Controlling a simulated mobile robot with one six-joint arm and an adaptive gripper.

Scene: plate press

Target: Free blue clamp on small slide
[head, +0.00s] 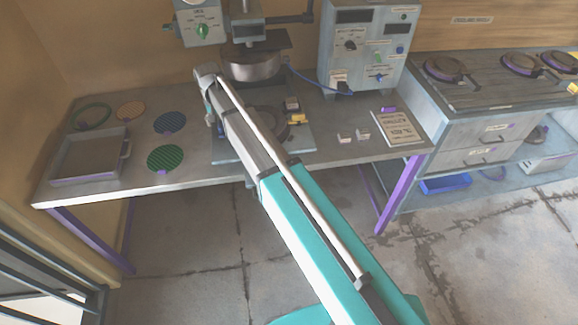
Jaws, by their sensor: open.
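The press (250,68) stands at the back of the bench, with a round grey head above a grey base plate (303,141). On the right of the base are a small pale block (292,104) and a yellow piece (298,119). My arm crosses in front of the press and hides the middle and part of the left of its base. I cannot make out a blue clamp or a small slide; they may be behind my arm. My gripper does not show clearly; the far end of my arm is over the left side of the base.
The bench (100,196) holds a grey tray (85,177), several round discs such as a green one (166,158), two small blocks (346,138) and a sign (398,129). A control box (366,50) stands behind. A stove (470,75) is at right.

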